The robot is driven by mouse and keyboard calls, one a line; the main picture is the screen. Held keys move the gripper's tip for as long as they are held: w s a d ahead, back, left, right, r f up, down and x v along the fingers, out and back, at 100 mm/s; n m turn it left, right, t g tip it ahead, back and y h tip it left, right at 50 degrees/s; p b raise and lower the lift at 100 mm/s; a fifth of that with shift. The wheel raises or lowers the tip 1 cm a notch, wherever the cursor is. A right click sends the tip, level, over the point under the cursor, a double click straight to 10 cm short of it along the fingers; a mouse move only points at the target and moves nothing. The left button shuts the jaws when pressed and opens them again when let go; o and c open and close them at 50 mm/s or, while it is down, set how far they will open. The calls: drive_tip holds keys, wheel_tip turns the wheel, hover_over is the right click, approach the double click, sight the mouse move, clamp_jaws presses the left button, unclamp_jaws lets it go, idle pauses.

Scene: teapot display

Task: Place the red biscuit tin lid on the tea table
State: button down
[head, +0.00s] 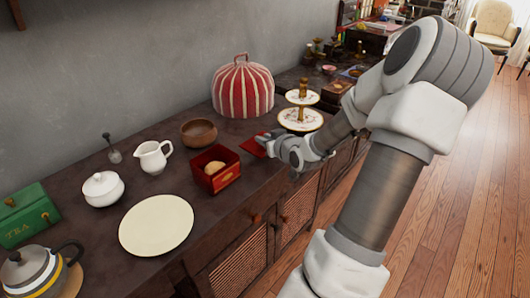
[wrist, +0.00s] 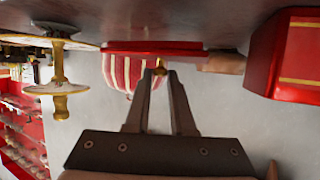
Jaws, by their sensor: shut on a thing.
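The red biscuit tin lid (head: 252,148) is a flat red plate at the dark sideboard's front part, right of the open red tin (head: 217,178). My gripper (head: 262,140) is at the lid. In the wrist view, which is upside down, the fingers (wrist: 160,74) close on a small gold knob of the lid (wrist: 150,47). The lid is level and very close to the sideboard top; I cannot tell whether it touches. The tin also shows in the wrist view (wrist: 285,60), apart from the lid. No separate tea table is identifiable.
A striped tea cosy (head: 243,88) stands behind the lid and a tiered stand (head: 300,118) to its right. A wooden bowl (head: 198,132), white jug (head: 152,158), sugar bowl (head: 103,189) and cream plate (head: 156,225) stand left. The wood floor (head: 455,190) is clear at right.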

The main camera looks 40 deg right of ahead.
drive_tip(key=shift+f+b, duration=0.75)
drive_tip(key=shift+f, duration=0.95)
drive_tip(key=shift+f, duration=0.2)
drive_tip(key=c, duration=0.8)
unclamp_jaws()
drive_tip(key=shift+o, duration=0.2)
drive_tip(key=shift+r, duration=0.1)
drive_tip(key=shift+s+r, duration=0.1)
drive_tip(key=shift+r, duration=0.15)
drive_tip(key=p+v, duration=0.4)
drive_tip(key=v, duration=0.7)
drive_tip(key=shift+s+p, duration=0.4)
